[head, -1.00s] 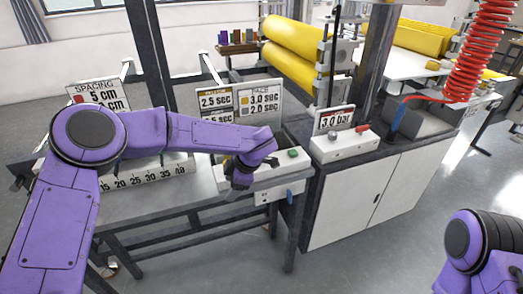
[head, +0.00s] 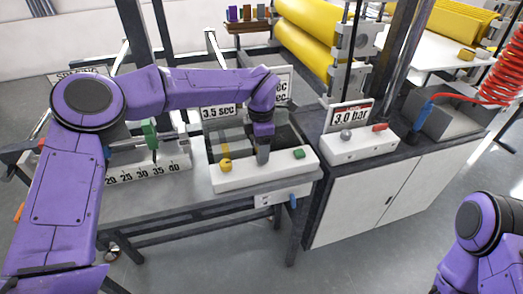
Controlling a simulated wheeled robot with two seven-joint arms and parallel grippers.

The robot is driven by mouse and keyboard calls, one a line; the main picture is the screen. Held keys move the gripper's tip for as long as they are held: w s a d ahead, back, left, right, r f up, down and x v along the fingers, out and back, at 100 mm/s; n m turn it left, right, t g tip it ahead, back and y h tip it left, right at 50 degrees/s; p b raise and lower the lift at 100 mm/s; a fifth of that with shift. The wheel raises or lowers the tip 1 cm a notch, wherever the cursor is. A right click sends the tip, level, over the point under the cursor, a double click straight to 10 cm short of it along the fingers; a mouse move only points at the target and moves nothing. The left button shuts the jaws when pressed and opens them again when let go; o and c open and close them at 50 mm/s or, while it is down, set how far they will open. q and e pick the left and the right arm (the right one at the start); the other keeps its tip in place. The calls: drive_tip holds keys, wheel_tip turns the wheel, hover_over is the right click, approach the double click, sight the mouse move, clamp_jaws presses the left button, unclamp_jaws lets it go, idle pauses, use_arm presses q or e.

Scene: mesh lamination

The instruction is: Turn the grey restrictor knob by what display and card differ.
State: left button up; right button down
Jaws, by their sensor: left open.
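A white control box (head: 240,181) carries a yellow knob (head: 225,165) at its left and a green button (head: 299,154) at its right. My left gripper (head: 262,157) points down at the box between these two. Its jaws are open, and what lies right under them is hidden; no grey knob shows clearly on this box. Behind it, a display (head: 218,111) reads 3.5 sec. A card (head: 284,82) beside it is mostly covered by my left arm. A round grey knob (head: 346,135) sits on another white box under a 3.0 bar sign (head: 349,116). My right gripper is out of view.
A red part (head: 380,127) sits beside the round grey knob. A numbered scale (head: 150,170) with a green pointer (head: 150,133) lies left. Yellow rollers (head: 300,50) stand behind. A red coiled hose (head: 497,75) hangs at the right. Floor in front is free.

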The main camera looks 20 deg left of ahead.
use_arm(q)
drive_tip(key=f, duration=0.1)
drive_tip(key=w+f, duration=0.1)
drive_tip(key=f, duration=0.1)
drive_tip(key=shift+f, duration=0.25)
drive_tip(key=shift+s+r, duration=0.15)
drive_tip(key=shift+s, duration=0.1)
drive_tip(key=shift+c, duration=0.9)
drive_tip(key=c, duration=0.9)
drive_tip(key=shift+o, duration=0.2)
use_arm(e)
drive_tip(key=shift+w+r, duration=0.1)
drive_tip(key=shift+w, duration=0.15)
